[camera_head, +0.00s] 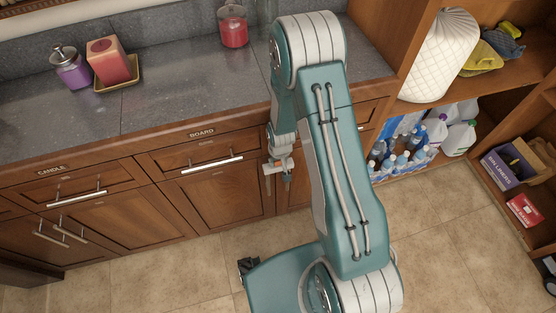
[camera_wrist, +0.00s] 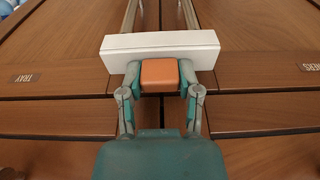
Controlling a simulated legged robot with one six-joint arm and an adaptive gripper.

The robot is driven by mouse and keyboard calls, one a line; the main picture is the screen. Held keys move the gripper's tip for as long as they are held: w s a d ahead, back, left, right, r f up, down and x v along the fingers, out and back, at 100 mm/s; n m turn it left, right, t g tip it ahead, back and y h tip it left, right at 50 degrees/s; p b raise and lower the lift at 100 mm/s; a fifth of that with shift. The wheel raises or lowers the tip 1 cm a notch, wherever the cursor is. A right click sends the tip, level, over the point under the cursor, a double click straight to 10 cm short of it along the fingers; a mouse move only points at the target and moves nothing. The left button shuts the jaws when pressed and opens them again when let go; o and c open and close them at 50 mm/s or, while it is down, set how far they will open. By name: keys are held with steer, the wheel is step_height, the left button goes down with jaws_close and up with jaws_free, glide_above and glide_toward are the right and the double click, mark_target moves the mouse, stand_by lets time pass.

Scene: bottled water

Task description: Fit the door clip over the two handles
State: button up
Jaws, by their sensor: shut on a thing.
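The door clip is a white bar (camera_wrist: 160,43) with an orange block at its middle. My gripper (camera_wrist: 160,76) is shut on the orange block, one finger on each side. Two metal door handles, a left one (camera_wrist: 130,14) and a right one (camera_wrist: 190,14), run upward beyond the bar in the wrist view. The bar spans across both and hides their near ends. I cannot tell whether it touches them or is only in front. In the head view my gripper (camera_head: 279,168) is beside the cabinet fronts under the counter, and my arm hides the handles there.
Wooden doors and drawer fronts, one labelled TRAY (camera_wrist: 25,78), surround the clip. The grey countertop (camera_head: 190,85) overhangs the drawers. Open shelves with bottled water (camera_head: 400,160) and boxes (camera_head: 508,165) stand at the right. The tiled floor (camera_head: 170,270) is clear at the left.

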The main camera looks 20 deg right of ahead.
mark_target(278, 166)
steer(key=shift+f, duration=1.7)
steer(key=o, duration=1.1)
steer(key=shift+c, duration=0.2)
step_height(278, 166, up, 12)
steer(key=s, duration=0.1)
steer(key=shift+s, duration=0.35)
